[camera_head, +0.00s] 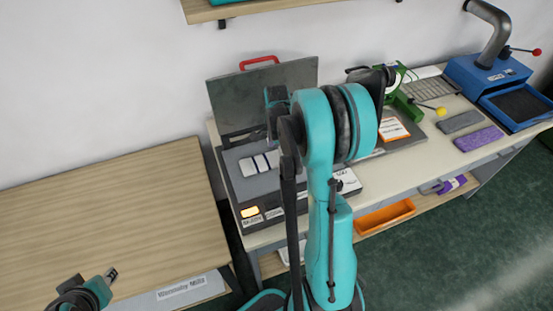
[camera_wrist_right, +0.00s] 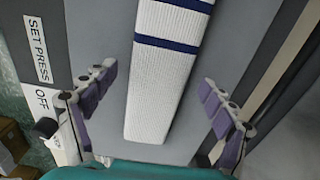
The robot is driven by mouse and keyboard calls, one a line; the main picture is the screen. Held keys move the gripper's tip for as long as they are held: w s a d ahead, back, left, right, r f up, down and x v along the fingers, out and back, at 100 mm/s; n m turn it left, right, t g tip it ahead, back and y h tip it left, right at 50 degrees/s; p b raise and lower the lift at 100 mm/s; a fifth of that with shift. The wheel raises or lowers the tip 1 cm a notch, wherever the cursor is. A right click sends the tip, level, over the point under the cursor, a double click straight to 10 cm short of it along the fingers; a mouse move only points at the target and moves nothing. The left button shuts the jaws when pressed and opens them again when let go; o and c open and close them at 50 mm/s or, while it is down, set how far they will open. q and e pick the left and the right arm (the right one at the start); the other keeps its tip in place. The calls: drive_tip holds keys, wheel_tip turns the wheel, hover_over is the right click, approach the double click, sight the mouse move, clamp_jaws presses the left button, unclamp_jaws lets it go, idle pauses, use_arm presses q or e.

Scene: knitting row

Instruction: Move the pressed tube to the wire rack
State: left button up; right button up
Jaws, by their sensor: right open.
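The pressed tube, a flat white knit with dark blue stripes (camera_wrist_right: 160,85), lies on the grey bed of the open press (camera_head: 240,185); part of it shows in the head view (camera_head: 252,163). My right gripper (camera_wrist_right: 158,74) is open above the tube, with one finger on each side and not closed on it. In the head view my right arm hides part of the press and the tube. A grey slatted panel (camera_head: 430,88), which looks like the wire rack, lies farther right on the bench. My left gripper (camera_head: 108,275) is at the lower left; its jaws are unclear.
The press lid (camera_head: 225,95) stands raised, with a red handle. A green device (camera_head: 403,104), a grey pad (camera_head: 460,121), a purple knit piece (camera_head: 479,138) and a blue machine (camera_head: 488,75) stand along the bench. A bare wooden table (camera_head: 110,215) is at left.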

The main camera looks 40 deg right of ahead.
drive_tip(key=c, duration=1)
drive_tip(key=shift+o, duration=0.2)
drive_tip(key=shift+r, duration=0.1)
